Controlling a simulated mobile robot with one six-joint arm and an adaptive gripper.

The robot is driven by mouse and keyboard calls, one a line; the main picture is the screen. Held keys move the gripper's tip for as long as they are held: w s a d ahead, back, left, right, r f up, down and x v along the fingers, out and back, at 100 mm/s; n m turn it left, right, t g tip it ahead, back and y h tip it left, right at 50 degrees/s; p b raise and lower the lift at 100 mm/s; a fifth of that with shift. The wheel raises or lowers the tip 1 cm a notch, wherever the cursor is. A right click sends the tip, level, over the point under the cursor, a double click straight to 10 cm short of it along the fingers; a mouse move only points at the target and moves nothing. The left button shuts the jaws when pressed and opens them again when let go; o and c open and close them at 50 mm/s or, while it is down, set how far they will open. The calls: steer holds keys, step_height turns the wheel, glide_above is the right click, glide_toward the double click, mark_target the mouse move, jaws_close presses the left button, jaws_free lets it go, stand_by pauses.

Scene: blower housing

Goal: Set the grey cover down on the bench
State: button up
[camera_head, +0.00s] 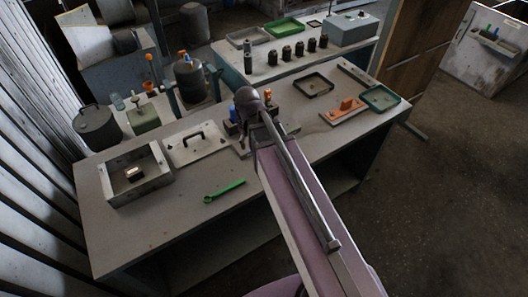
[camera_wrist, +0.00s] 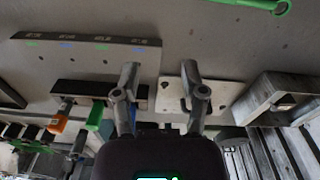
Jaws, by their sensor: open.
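The grey cover (camera_head: 180,151), a pale flat plate with a dark bar handle, lies on the bench (camera_head: 150,237) just right of the open box housing (camera_head: 117,198). In the wrist view the cover (camera_wrist: 227,91) shows behind the right finger, with part of its handle hidden. My gripper (camera_wrist: 160,88) is open, its two fingers wide apart with nothing between them. The left finger is in front of the tool rack side, the right one in front of the cover. In the head view my arm hides the gripper.
A green wrench (camera_head: 225,191) lies in front of the cover. A tool rack (camera_wrist: 70,88) with coloured handles and a labelled strip (camera_wrist: 85,47) stand beside the cover. Trays and an orange tool (camera_head: 346,106) lie at the right. The bench front is mostly clear.

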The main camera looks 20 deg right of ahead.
steer(key=s+d+m, duration=0.3)
steer(key=s+m, duration=0.1)
steer(key=s, duration=0.2)
steer(key=shift+d+m, duration=0.3)
steer(key=shift+m, duration=0.1)
